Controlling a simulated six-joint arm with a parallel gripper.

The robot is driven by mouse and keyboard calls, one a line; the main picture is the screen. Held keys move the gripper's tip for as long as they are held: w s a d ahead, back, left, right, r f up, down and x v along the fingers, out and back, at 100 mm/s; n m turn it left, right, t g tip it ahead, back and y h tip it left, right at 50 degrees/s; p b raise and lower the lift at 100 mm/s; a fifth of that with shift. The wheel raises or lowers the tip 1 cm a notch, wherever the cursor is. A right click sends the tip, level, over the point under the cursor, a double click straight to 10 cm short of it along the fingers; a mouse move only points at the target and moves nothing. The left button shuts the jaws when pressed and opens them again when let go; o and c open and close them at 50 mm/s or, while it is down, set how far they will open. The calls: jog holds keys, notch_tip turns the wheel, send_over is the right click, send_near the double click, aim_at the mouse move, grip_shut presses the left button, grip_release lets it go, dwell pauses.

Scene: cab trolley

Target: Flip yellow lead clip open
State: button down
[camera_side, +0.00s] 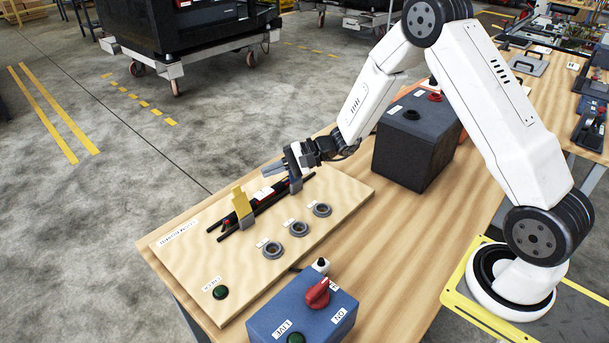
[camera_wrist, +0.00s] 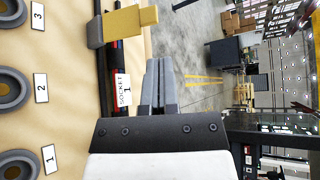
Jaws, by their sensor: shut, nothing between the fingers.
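The yellow lead clip (camera_side: 242,205) stands on the wooden board, over the dark leads (camera_side: 265,203), with its tab pointing up. It also shows in the wrist view (camera_wrist: 125,24), at the top, beyond my fingertips. I cannot tell whether it is latched. My gripper (camera_side: 268,171) is shut and empty, above the far edge of the board. In the wrist view its fingers (camera_wrist: 160,70) lie together, to the right of the leads and apart from the yellow clip. A grey clip (camera_side: 295,184) stands on the leads close to my gripper, partly hidden.
Three round sockets (camera_side: 298,229) sit on the board (camera_side: 345,188). A green button (camera_side: 220,292) is at its near corner. A blue box (camera_side: 265,322) with a red knob (camera_side: 317,292) stands in front, and a black box (camera_side: 410,150) to the right. Floor lies beyond the bench's left edge.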

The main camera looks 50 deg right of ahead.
jog(key=shift+v, duration=1.4)
jog(key=shift+s+f, duration=0.15)
jog(key=s+a+n+g+h, duration=0.35)
jog(key=s+g, duration=0.35)
jog(key=s, duration=0.4)
jog(key=s+d+r+n+t+h, duration=0.1)
jog(key=s+d+r+n+h, duration=0.1)
jog(key=s+d+n+h, duration=0.3)
jog(key=shift+s+d+n+h, duration=0.15)
jog(key=shift+s+n+h, duration=1.5)
jog(key=shift+s, duration=0.5)
